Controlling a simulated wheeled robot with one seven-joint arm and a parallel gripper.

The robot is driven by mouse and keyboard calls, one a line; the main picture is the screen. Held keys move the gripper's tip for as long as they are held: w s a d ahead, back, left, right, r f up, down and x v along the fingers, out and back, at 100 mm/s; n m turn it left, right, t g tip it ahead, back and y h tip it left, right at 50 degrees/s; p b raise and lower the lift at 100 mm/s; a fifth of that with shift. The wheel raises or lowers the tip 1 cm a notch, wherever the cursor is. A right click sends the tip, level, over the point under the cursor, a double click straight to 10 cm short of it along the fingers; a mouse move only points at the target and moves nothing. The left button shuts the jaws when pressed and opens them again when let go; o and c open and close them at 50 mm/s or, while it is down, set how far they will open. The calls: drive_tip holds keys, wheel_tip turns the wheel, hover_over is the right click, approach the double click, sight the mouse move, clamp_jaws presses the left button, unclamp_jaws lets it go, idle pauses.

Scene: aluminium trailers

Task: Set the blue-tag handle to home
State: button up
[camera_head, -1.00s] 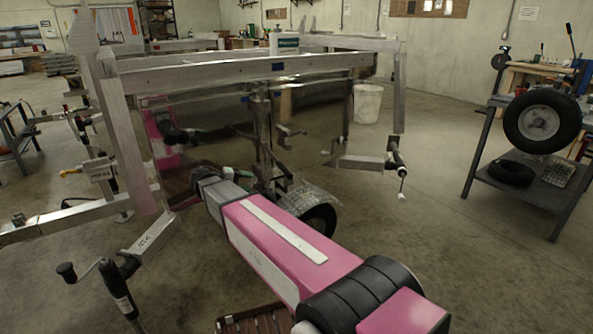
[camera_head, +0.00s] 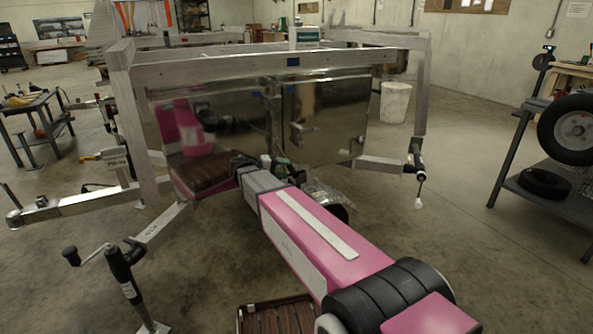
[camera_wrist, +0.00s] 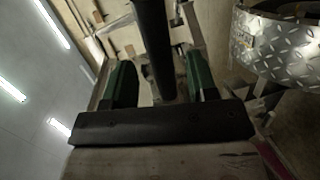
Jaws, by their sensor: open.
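My gripper (camera_wrist: 160,82) shows in the wrist view with two green-padded fingers held apart. A dark round bar (camera_wrist: 154,40) runs between the fingers; no tag shows on it, and I cannot tell whether it touches them. In the head view my arm reaches to the shiny panels under the rail, and the gripper tips are small and mostly hidden there.
Shiny left (camera_head: 215,140) and right (camera_head: 325,120) panels hang under the rail. A wheel fender (camera_head: 322,193) is below them. A crank jack (camera_head: 122,275) stands at lower left. A tire shelf (camera_head: 535,190) is at right, a white bucket (camera_head: 395,102) behind.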

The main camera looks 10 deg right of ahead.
drive_tip(key=shift+x, duration=2.7)
drive_tip(key=shift+c, duration=0.3)
clamp_jaws()
